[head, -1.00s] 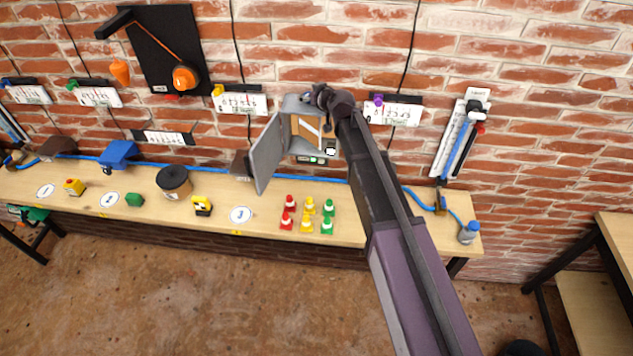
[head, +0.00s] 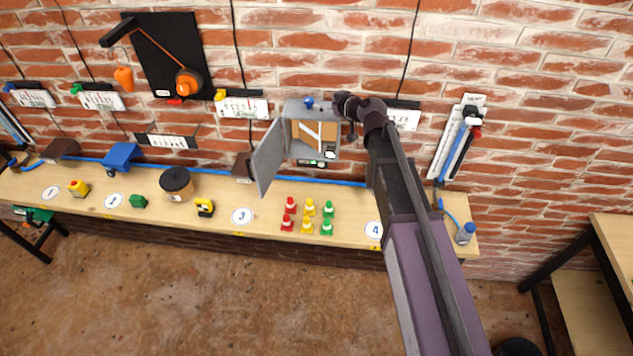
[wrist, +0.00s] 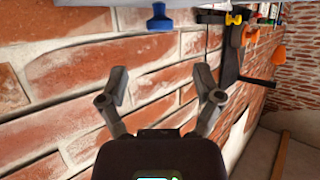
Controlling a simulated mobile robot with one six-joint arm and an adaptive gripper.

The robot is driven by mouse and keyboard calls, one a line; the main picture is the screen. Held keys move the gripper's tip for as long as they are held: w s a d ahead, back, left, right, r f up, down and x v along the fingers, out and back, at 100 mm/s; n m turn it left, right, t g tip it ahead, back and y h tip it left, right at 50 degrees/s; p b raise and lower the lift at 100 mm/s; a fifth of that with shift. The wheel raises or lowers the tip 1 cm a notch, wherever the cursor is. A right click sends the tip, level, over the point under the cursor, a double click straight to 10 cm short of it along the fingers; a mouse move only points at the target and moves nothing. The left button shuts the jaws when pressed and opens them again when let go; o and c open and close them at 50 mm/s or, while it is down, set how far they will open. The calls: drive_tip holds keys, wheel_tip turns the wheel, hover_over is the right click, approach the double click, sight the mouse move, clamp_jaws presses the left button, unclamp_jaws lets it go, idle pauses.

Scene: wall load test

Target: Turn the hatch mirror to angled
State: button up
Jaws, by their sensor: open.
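The hatch is a grey wall box (head: 298,108) with its door (head: 267,160) swung open to the left. Inside, a pale slanted strip crosses a brown back; I cannot tell for sure whether it is the mirror. A blue knob (head: 308,102) sits on the box's top. It also shows in the wrist view (wrist: 159,18), at the top edge against a pale surface. My gripper (head: 342,104) is just right of the knob and apart from it. In the wrist view my gripper (wrist: 160,78) has its fingers spread, with only brick wall between them.
Below the box, a long wooden bench (head: 262,224) holds several red, yellow and green cones (head: 308,215). A black round pot (head: 177,183) stands farther left. White scale plates and hanging cables are on the brick wall.

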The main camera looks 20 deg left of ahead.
drive_tip(key=p+v, duration=0.1)
drive_tip(key=v, duration=0.4)
drive_tip(key=s+a+f+n+t+h+b, duration=0.1)
drive_tip(key=s+a+f+h+b, duration=0.1)
drive_tip(key=f+h+b, duration=0.5)
drive_tip(key=s+a+f+n+t+h+b, duration=0.2)
drive_tip(key=f+h+b, duration=0.6)
drive_tip(key=f+b, duration=1.2)
wheel_tip(320, 180, down, 4)
drive_tip(key=shift+s+a+n, duration=0.25)
drive_tip(key=shift+s+n, duration=0.05)
drive_tip(key=shift+s, duration=0.3)
drive_tip(key=shift+h, duration=0.3)
drive_tip(key=shift+d+r, duration=0.1)
